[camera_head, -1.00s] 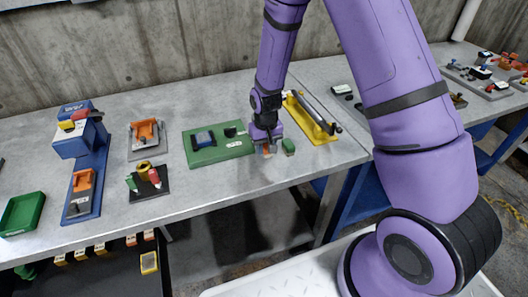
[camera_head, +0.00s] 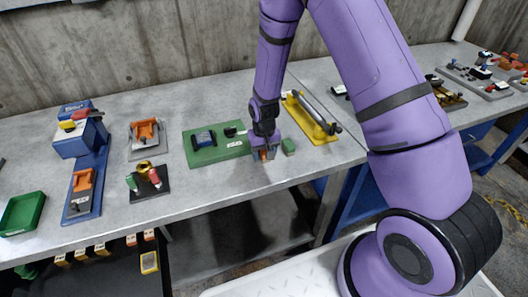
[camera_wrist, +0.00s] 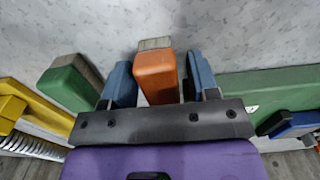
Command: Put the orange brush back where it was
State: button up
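The orange brush (camera_wrist: 156,78), an orange block with a grey bristle end, stands between the two blue fingers of my gripper (camera_wrist: 162,82) in the wrist view. The fingers are open on either side of it, with a gap visible at the right finger; contact at the left finger is unclear. In the head view my gripper (camera_head: 264,150) is down near the bench's front edge, and it hides most of the orange brush (camera_head: 263,155). A green brush (camera_head: 289,146) stands just to the right, and it also shows in the wrist view (camera_wrist: 68,84).
A green board (camera_head: 212,155) with a blue and a black item lies just left of my gripper. A yellow holder (camera_head: 318,130) with a metal rod lies to the right. A blue stand (camera_head: 90,180) and a green tray (camera_head: 22,214) are at the far left.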

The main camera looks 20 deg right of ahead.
jog(key=shift+r, duration=0.1)
jog(key=s+d+r+t, duration=0.1)
jog(key=s+r, duration=0.1)
jog(key=r, duration=1)
jog(key=s+d+r, duration=0.1)
jog(key=s+r, duration=0.1)
jog(key=r, duration=1.1)
jog(key=s+d+r+t, duration=0.2)
jog(key=s+r, duration=0.7)
jog(key=s, duration=0.3)
jog(key=s+d+r+t, duration=0.2)
jog(key=s+r, duration=0.6)
jog(key=s, duration=0.5)
jog(key=shift+s+d+r, duration=0.2)
jog(key=shift+d+r, duration=0.15)
jog(key=shift+d, duration=0.1)
